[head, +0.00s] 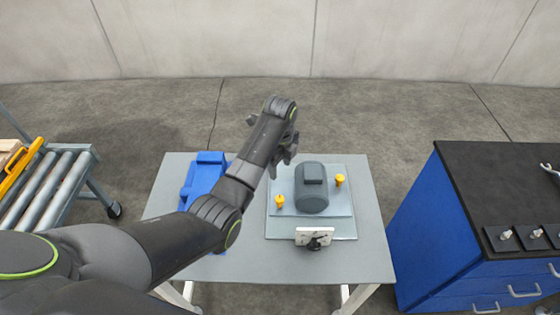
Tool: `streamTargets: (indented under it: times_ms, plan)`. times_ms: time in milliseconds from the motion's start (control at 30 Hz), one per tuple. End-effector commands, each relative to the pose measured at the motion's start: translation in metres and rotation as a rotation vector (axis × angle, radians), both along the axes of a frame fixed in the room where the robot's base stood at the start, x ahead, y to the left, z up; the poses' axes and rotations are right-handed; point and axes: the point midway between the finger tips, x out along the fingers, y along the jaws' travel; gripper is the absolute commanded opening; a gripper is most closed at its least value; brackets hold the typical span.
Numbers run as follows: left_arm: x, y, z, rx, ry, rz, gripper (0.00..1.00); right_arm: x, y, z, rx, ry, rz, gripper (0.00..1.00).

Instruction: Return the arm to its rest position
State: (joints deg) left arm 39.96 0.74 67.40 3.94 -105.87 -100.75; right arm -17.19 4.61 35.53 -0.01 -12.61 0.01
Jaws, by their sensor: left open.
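My left arm comes in from the lower left and reaches out over the grey table (375,260). My left gripper (284,160) is open and points down beside the dark grey motor (311,190), to its upper left. I see nothing between its fingers. The motor stands on a light grey plate (336,222) with two yellow knobs, one on the left (279,202) and one on the right (340,180). My right gripper is not in view.
A blue object (202,175) lies on the table's left, partly behind my arm. A small white panel (317,237) stands at the plate's front edge. A blue cabinet (428,235) with a black top is at the right. A roller conveyor (60,185) is at the left.

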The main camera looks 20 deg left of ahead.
Motion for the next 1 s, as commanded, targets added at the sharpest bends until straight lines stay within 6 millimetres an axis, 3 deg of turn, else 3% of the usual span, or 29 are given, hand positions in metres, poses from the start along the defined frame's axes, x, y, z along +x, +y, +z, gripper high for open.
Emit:
streamTargets:
  times_ms: [200,733,867,1000]
  plan:
    - [0.000,0.000,0.016,0.000,-0.001,0.000,0.50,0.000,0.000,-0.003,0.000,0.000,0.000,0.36]
    - [-0.001,0.001,0.016,0.000,0.000,0.004,0.50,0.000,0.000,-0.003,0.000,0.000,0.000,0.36]
    - [-0.012,0.008,0.004,-0.004,-0.009,0.076,0.50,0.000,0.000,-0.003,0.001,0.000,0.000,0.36]
    - [-0.044,0.028,-0.025,-0.013,-0.041,0.288,0.50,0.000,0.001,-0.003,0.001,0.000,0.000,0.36]
